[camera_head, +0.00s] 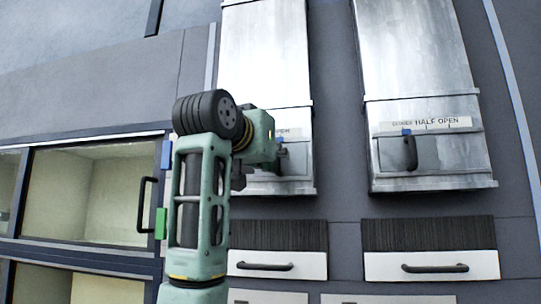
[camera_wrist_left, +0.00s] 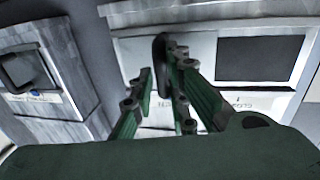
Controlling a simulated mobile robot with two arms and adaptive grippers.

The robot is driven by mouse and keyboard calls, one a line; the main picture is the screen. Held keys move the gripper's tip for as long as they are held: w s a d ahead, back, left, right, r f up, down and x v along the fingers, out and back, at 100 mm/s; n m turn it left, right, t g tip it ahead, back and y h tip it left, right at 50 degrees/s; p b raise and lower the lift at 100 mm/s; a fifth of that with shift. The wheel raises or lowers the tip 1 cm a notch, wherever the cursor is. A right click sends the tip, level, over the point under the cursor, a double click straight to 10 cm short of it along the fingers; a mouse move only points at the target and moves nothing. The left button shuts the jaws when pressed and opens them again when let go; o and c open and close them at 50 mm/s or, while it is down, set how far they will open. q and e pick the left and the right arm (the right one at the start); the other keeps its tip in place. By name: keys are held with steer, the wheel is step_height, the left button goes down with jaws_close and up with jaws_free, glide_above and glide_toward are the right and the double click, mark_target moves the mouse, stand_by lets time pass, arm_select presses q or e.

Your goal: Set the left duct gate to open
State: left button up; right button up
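The left duct (camera_head: 265,60) is a pale metal chute; its gate front also shows in the left wrist view (camera_wrist_left: 205,62), upside down. Its dark upright handle (camera_wrist_left: 160,52) stands towards the right of the gate in the head view, by a small blue mark and the visible end letters of a label. "CLOSED" reads upside down on the far side from the handle in the wrist view. My left gripper (camera_head: 280,157) is at this handle, its green fingers (camera_wrist_left: 158,75) close on both sides of it. Part of the label is hidden. My right gripper is out of view.
The right duct (camera_head: 415,50) has its own gate handle (camera_head: 405,153) under the left end of a "CLOSED HALF OPEN" label. Drawers with black handles (camera_head: 434,268) are below. A glazed oven-like door (camera_head: 90,195) with a black handle is at left.

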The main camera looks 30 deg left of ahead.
arm_select(q)
steer(key=shift+o, duration=1.4)
steer(key=shift+d, duration=0.35)
steer(key=shift+w+a, duration=0.1)
steer(key=shift+a, duration=0.1)
steer(key=s, duration=1.2)
steer(key=shift+d, duration=0.35)
